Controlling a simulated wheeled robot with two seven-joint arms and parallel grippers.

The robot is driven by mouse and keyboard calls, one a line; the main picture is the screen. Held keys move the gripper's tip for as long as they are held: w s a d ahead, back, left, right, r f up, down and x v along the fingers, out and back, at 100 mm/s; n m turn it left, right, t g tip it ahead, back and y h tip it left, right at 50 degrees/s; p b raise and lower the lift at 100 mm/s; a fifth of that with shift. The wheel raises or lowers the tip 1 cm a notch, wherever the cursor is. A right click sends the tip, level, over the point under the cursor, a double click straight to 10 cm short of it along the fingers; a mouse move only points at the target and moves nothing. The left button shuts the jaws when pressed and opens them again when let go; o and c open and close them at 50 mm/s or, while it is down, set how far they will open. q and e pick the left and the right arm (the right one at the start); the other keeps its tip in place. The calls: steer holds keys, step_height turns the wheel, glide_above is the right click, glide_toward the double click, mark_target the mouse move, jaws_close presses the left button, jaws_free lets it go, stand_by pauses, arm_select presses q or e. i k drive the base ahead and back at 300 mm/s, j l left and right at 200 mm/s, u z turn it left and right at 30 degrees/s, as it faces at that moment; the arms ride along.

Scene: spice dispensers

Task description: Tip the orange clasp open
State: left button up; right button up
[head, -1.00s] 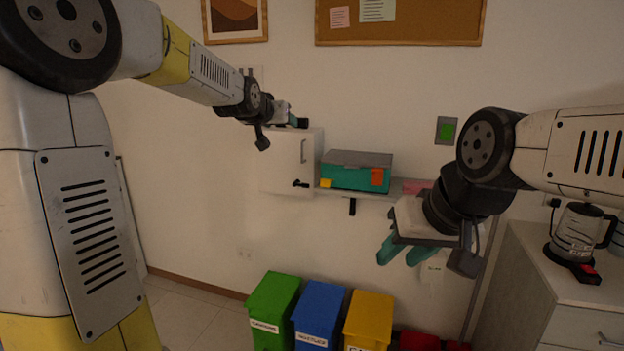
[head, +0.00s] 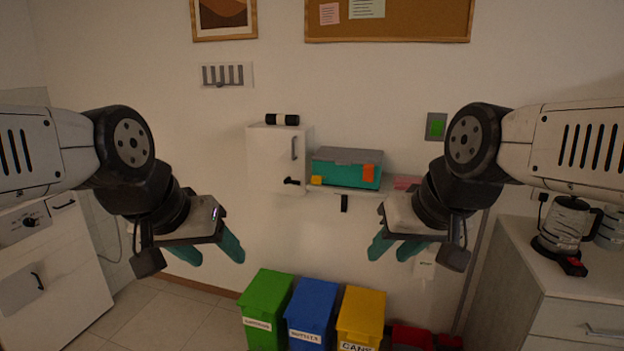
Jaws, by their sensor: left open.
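The orange clasp (head: 368,173) sits on the front right of a teal box (head: 334,174) with a grey lid (head: 346,155). The box rests on a wall shelf, and its lid looks closed. A yellow piece (head: 317,180) is at the box's front left. My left gripper (head: 213,252) is open and empty, to the left of and below the box. My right gripper (head: 388,247) hangs below and slightly right of the clasp, with its teal fingers apart and nothing between them. Neither gripper touches the box.
A white cabinet (head: 270,158) with a black and white cylinder (head: 282,120) on top stands left of the box. A pink item (head: 406,182) lies to the right. Green (head: 266,305), blue (head: 313,310) and yellow (head: 361,314) bins stand below. A kettle (head: 566,225) is on the right counter.

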mark_target(369, 169)
steer(key=i+j, duration=0.3)
steer(key=i+j+z, duration=0.1)
steer(key=i+j, duration=0.2)
steer(key=j, duration=0.2)
steer(key=i+j, duration=0.25)
steer(key=j, duration=0.2)
steer(key=z, duration=0.05)
